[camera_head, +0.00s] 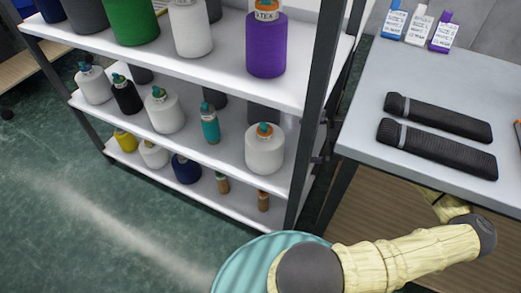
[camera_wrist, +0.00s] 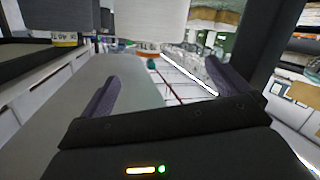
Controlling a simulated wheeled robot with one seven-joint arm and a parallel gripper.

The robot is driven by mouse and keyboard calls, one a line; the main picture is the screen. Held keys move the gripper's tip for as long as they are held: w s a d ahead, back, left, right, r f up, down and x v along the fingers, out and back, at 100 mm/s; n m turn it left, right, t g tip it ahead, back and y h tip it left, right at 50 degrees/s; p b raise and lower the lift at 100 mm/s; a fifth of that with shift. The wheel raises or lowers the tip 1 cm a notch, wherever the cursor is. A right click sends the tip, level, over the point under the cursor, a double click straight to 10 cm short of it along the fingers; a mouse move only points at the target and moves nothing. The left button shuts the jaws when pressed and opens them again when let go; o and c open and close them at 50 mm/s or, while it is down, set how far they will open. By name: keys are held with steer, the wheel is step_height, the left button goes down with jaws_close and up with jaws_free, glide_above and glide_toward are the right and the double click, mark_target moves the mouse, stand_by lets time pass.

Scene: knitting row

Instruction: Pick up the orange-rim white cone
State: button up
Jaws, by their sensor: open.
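In the head view, a white cone (camera_head: 264,154) with an orange rim around a teal cap stands upright at the right end of the middle shelf. The gripper is not clearly visible in the head view.
The shelf rack's dark upright (camera_head: 316,110) stands right of the cones. A purple cone (camera_head: 266,48) is on the top shelf. A grey table (camera_head: 370,90) with two black rolls (camera_head: 435,148) is at the right. A teal round surface (camera_head: 245,268) is at the bottom. Floor (camera_head: 80,220) is clear at the left.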

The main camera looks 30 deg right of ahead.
mark_target(268, 139)
steer(key=shift+b+x, duration=0.55)
steer(key=shift+x, duration=2.85)
steer(key=shift+b+x, duration=0.65)
steer(key=shift+x, duration=2)
steer(key=c, duration=1.6)
